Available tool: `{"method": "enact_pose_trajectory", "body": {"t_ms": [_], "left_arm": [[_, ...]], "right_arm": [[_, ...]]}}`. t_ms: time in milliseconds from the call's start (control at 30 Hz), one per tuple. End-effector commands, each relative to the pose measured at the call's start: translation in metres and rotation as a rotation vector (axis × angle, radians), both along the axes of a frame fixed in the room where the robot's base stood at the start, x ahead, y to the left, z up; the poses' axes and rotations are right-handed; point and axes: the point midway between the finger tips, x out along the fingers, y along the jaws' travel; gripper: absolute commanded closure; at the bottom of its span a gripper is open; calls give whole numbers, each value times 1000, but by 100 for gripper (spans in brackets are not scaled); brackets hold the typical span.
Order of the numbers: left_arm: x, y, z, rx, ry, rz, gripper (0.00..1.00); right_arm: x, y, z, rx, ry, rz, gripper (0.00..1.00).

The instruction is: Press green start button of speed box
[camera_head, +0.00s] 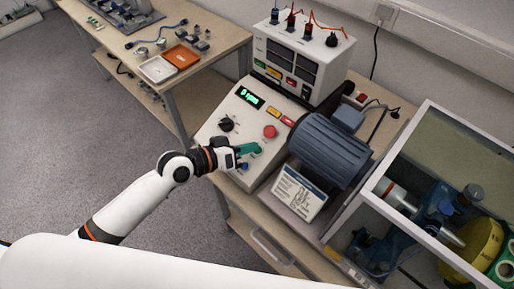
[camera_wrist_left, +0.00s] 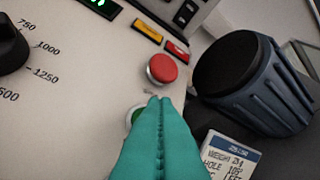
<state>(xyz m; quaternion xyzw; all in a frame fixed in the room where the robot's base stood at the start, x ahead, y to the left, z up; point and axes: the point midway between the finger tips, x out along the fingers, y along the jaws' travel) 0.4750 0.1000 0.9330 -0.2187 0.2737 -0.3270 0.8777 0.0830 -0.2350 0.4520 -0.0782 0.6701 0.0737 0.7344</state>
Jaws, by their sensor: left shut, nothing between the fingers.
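The speed box (camera_head: 214,122) is a pale sloped panel with a lit green display (camera_head: 250,97) that seems to read 0 rpm. My left gripper (camera_head: 252,148) is shut and empty, with its teal fingers over the lower part of the panel. In the left wrist view the closed fingertips (camera_wrist_left: 160,101) lie beside and partly over the green start button (camera_wrist_left: 135,115). Only the button's left edge shows; the fingers hide the rest, and I cannot tell whether they touch it. The red button (camera_wrist_left: 162,68) sits just above the fingertips. My right gripper is not in view.
A black dial (camera_head: 226,124) is on the panel's left. A blue-grey motor (camera_head: 328,150) stands close at the right, with a label card (camera_head: 298,191) before it. A meter box (camera_head: 300,62) stands behind. A framed enclosure (camera_head: 362,205) is further right.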

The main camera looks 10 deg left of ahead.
Motion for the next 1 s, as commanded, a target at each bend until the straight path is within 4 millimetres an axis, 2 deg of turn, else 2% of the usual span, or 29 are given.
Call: {"method": "enact_pose_trajectory", "body": {"t_ms": [300,1000], "left_arm": [[3,-2,-8,1,0,1,100],[4,-3,-11,0,0,0,100]], "right_arm": [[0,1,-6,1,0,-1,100],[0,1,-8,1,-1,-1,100]]}}
